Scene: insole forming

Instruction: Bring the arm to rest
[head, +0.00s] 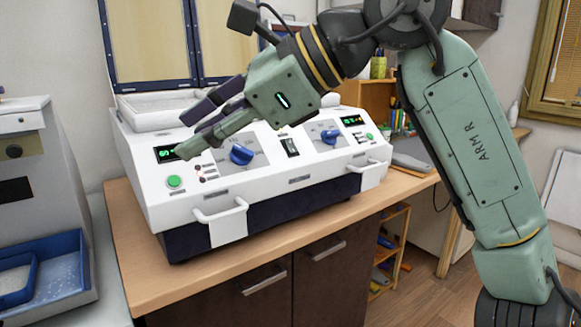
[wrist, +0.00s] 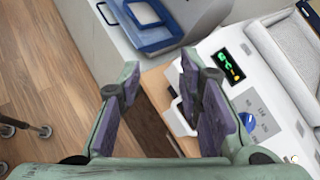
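My gripper (head: 184,135) is held in front of the white two-station machine (head: 330,170), over its left control panel in the head view. My arm comes in from the right with its forearm raised and bent. In the wrist view my gripper (wrist: 158,75) has its two purple-padded fingers apart with nothing between them. The machine's display, blue knob and white front handle show beyond the right finger there. I cannot tell the exact gap between the fingers and the panel.
The machine stands on a wooden cabinet top (head: 150,287). A grey device with a blue tray (head: 72,245) stands at the left. The machine's blue-framed lids (head: 190,40) stand open. A wooden shelf (head: 378,95) is behind on the right. Open floor shows in the wrist view.

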